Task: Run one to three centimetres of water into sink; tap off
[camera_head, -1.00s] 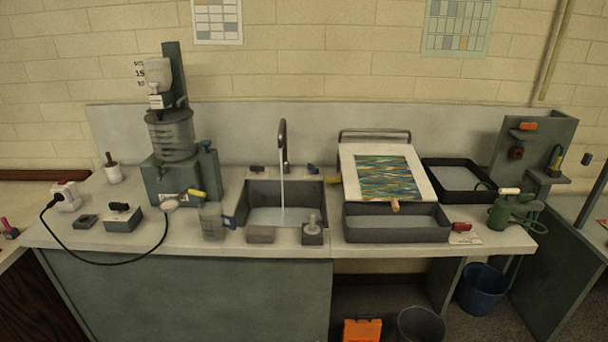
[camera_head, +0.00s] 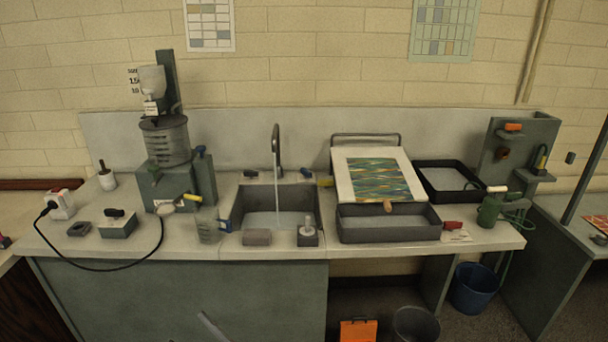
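The sink (camera_head: 236,206) is a dark grey basin set in the counter. A dark curved tap (camera_head: 276,135) stands at its back edge, and a thin stream of water (camera_head: 277,190) runs from its spout. A pale layer of water (camera_head: 262,219) covers the sink floor; I cannot read its depth. A blue-ended lever (camera_head: 306,172) sits behind the sink right of the tap, and a small dark fitting with a reddish mark (camera_head: 251,173) sits left of it. Neither gripper can be made out. A pale grey sliver at the bottom edge may be part of me.
A grey block (camera_head: 257,237) and a knobbed weight (camera_head: 307,237) stand at the sink's front edge. A clear jug (camera_head: 208,228) stands left. A shallow tray (camera_head: 390,230) and a marbled sheet on a board (camera_head: 342,178) are right. A black cable (camera_head: 100,269) loops over the left counter.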

